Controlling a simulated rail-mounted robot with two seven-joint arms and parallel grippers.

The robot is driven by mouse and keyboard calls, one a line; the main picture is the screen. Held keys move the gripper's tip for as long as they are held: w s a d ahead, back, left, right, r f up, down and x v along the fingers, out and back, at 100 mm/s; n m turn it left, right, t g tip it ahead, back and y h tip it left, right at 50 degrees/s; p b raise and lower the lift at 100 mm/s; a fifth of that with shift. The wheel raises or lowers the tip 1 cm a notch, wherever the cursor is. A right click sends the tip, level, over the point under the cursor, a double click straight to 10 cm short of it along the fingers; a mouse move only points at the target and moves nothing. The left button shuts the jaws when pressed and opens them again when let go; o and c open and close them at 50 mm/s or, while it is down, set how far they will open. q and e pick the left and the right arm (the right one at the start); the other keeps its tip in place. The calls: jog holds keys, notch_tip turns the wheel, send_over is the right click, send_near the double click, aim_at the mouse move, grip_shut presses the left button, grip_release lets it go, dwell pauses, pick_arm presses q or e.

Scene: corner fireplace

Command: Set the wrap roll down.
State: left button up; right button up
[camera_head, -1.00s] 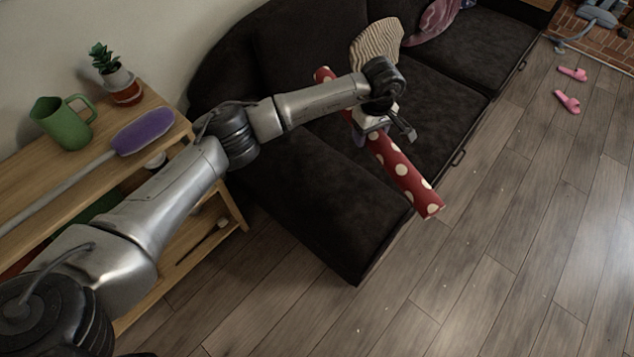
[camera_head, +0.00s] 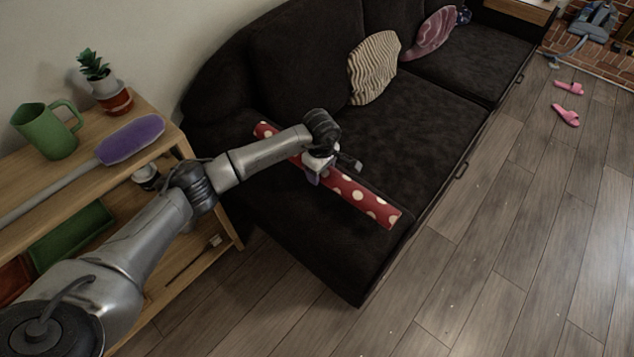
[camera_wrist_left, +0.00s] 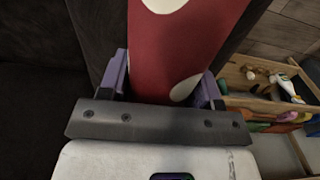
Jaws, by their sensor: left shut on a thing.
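The wrap roll (camera_head: 358,195) is a long red tube with cream dots. It lies slantwise over the dark sofa seat in the head view, one end by the sofa back and the other near the front edge. My left gripper (camera_head: 322,172) is shut around its middle part. In the left wrist view the roll (camera_wrist_left: 170,55) runs between the two purple fingers of my left gripper (camera_wrist_left: 162,92). I cannot tell whether the roll touches the seat. My right gripper is not in view.
The dark sofa (camera_head: 420,112) has a striped cushion (camera_head: 374,70) and a pink cushion (camera_head: 434,34). A wooden shelf (camera_head: 160,163) at left holds a green jug (camera_head: 45,130), a potted plant (camera_head: 107,88) and a purple duster (camera_head: 130,140). Open seat lies right of the roll.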

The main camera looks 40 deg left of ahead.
pick_arm(q)
jog(key=shift+s+a+f, duration=0.3)
jog(key=shift+a+f, duration=0.05)
jog(key=shift+a, duration=0.05)
notch_tip(320, 180, down, 4)
jog(key=shift+r+b, duration=0.1)
jog(key=shift+b, duration=1.05)
jog(key=shift+d, duration=0.1)
jog(key=o, duration=1)
jog(key=shift+f, duration=0.2)
jog(key=shift+r, duration=0.1)
